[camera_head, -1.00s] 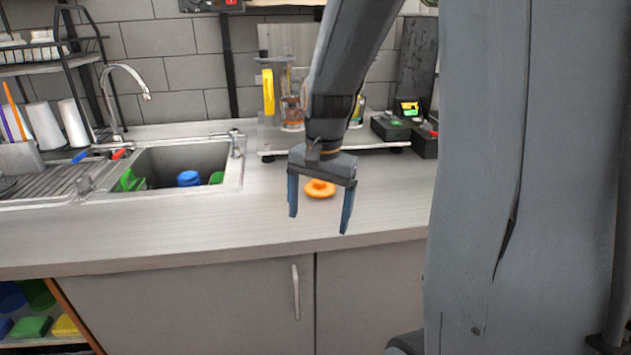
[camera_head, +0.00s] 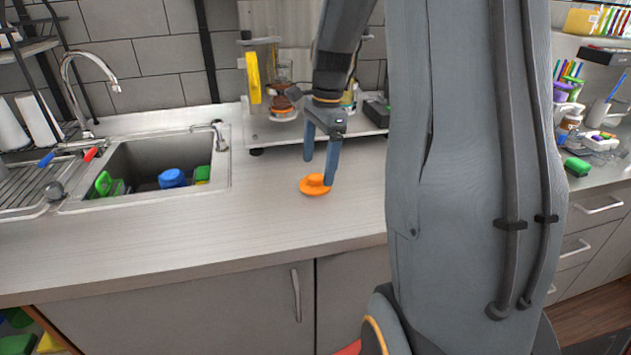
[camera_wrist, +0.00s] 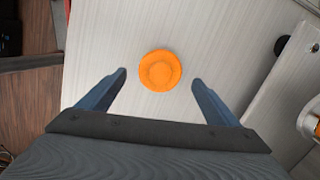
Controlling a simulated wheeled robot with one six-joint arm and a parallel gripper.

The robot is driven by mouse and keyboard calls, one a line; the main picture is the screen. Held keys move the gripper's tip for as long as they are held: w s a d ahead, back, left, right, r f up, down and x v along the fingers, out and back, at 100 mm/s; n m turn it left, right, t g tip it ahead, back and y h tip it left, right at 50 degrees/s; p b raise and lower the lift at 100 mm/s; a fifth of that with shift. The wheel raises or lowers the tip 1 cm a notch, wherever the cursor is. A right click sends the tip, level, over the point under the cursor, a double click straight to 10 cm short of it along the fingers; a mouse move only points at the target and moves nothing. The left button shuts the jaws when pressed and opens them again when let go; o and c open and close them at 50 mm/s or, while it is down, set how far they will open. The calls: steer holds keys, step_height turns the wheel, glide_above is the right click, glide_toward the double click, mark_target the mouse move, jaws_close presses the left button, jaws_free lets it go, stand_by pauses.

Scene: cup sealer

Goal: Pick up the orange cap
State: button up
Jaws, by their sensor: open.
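The orange cap (camera_head: 315,185) is a round disc with a raised knob. It lies on the grey countertop (camera_head: 240,228) to the right of the sink. My gripper (camera_head: 319,168) is open and points down at the cap, with one blue finger overlapping the cap's right side in the head view. In the wrist view the cap (camera_wrist: 159,71) lies ahead of and between the two blue fingertips of my gripper (camera_wrist: 159,77). Nothing is between the fingers, and I cannot tell the exact height above the counter.
The sink (camera_head: 150,165) with blue and green items is to the left. A raised metal platform (camera_head: 270,133) with a machine and containers stands behind the cap. The counter's front edge is near the cap. Bare counter lies left and front of it.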

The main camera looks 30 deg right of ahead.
mark_target(316, 176)
steer(key=shift+a+f+p, duration=0.2)
steer(key=shift+f+p, duration=0.35)
steer(key=shift+f, duration=1.4)
steer(key=shift+c, duration=0.5)
steer(key=c, duration=1)
steer(key=shift+w+r, duration=0.1)
steer(key=shift+c, duration=0.2)
